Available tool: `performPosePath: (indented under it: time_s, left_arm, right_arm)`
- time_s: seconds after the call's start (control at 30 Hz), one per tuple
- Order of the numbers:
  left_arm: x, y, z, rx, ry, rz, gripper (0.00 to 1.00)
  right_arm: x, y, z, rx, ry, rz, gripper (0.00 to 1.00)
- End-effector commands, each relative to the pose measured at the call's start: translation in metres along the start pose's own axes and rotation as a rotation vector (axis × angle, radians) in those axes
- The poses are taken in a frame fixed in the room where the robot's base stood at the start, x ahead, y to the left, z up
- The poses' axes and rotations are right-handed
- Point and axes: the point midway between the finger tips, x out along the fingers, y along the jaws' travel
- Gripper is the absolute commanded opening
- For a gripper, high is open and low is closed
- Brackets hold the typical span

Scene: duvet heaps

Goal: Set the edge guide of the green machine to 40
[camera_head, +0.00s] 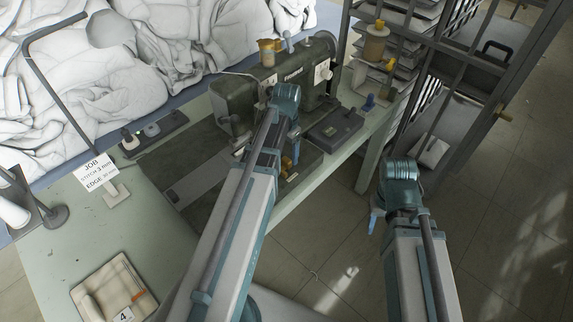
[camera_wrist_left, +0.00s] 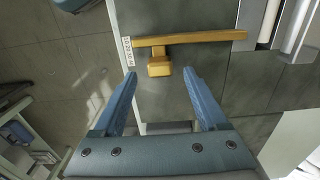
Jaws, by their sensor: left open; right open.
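The green sewing machine (camera_head: 290,80) stands on the pale green table (camera_head: 140,235). Its yellow edge guide (camera_wrist_left: 195,39) shows in the left wrist view as a bar with a block-shaped knob (camera_wrist_left: 159,67). A small white scale (camera_wrist_left: 128,50) lies by the bar's left end; its numbers are too small to read. My left gripper (camera_wrist_left: 159,76) is open, its fingertips on either side of the knob in the picture; contact cannot be told. In the head view my left arm hides part of the machine. My right gripper (camera_head: 376,221) is open and empty, off the table's right side.
A job card (camera_head: 97,175) on a stand names stitch and edge; its edge number is unclear. A grey control box (camera_head: 334,128) sits right of the machine. A folded cloth (camera_head: 112,290) lies front left. White duvets (camera_head: 140,60) heap behind. A dark metal rack (camera_head: 455,70) stands right.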

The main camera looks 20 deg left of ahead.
Motion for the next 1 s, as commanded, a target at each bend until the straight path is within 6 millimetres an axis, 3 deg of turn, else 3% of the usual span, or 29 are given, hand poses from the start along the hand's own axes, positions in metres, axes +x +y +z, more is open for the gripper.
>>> performPosePath:
  time_s: [0.03,0.2,0.53,0.93,1.0]
  left_arm:
    - [0.013,0.000,0.000,0.000,0.000,0.000,0.75]
    - [0.026,0.000,0.000,0.000,0.000,0.000,0.75]
    - [0.026,0.000,0.000,0.000,0.000,0.000,0.75]
    - [0.026,0.000,0.000,0.000,0.000,0.000,0.05]
    - [0.026,0.000,0.000,0.000,0.000,0.000,0.00]
  right_arm:
    - [0.013,-0.001,-0.001,0.000,0.000,0.000,0.50]
    - [0.025,-0.002,-0.002,0.000,0.000,0.000,0.50]
    - [0.026,-0.003,-0.002,0.000,0.000,0.000,0.50]
    - [0.026,-0.003,-0.002,0.000,0.000,0.000,0.50]
    - [0.026,-0.003,-0.002,0.000,0.000,0.000,0.50]
